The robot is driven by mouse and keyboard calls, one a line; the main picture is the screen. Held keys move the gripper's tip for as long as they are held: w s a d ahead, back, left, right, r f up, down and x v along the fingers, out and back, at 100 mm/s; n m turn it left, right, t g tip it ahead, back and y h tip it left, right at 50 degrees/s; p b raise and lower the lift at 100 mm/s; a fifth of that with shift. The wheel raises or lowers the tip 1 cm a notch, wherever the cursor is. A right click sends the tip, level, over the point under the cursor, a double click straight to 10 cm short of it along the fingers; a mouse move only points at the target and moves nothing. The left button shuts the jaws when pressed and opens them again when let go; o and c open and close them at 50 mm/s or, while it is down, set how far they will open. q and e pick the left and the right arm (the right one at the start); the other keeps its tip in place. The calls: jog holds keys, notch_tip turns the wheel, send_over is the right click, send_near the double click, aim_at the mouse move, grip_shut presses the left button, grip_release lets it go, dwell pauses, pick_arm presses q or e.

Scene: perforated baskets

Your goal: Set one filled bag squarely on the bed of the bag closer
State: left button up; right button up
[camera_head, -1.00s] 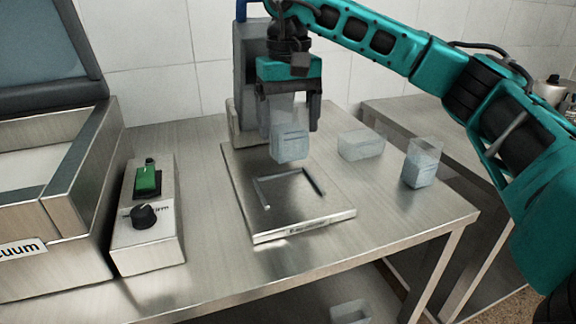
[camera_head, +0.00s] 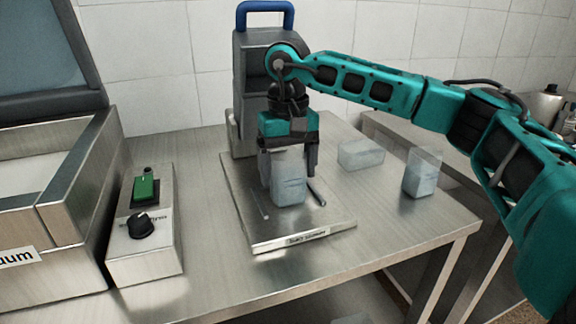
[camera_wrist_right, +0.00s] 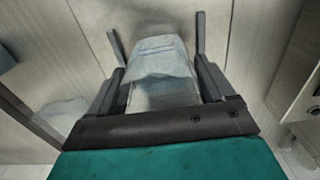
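The bag closer is a grey tower (camera_head: 262,55) with a blue handle and a flat metal bed (camera_head: 243,222) in front. My right gripper (camera_head: 289,172) points down over the bed, its fingers against both sides of a pale translucent filled bag (camera_head: 289,192). The bag is upright between the two thin guide rails (camera_head: 317,193) on the bed. The wrist view also shows the bag (camera_wrist_right: 160,65) between the fingers and rails. Its underside is hidden, so I cannot tell whether it touches the bed. My left gripper is out of view.
Two more bags are on the table right of the bed: one lying (camera_head: 361,154), one standing (camera_head: 422,174). A control box (camera_head: 146,245) with a green switch and black knob stands left, beside the open vacuum machine (camera_head: 75,205). The table's front right is clear.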

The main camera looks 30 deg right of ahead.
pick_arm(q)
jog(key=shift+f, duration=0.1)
pick_arm(e)
jog(key=o, duration=0.3)
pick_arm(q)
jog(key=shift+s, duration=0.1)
pick_arm(e)
notch_tip(320, 180, up, 11)
jog(key=shift+r+p, duration=0.15)
jog(key=shift+p, duration=0.85)
jog(key=shift+r, duration=0.55)
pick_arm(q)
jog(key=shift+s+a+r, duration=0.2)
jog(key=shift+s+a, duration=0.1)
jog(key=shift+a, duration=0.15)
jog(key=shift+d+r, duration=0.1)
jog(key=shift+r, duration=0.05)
pick_arm(e)
jog(key=shift+s+f, duration=0.1)
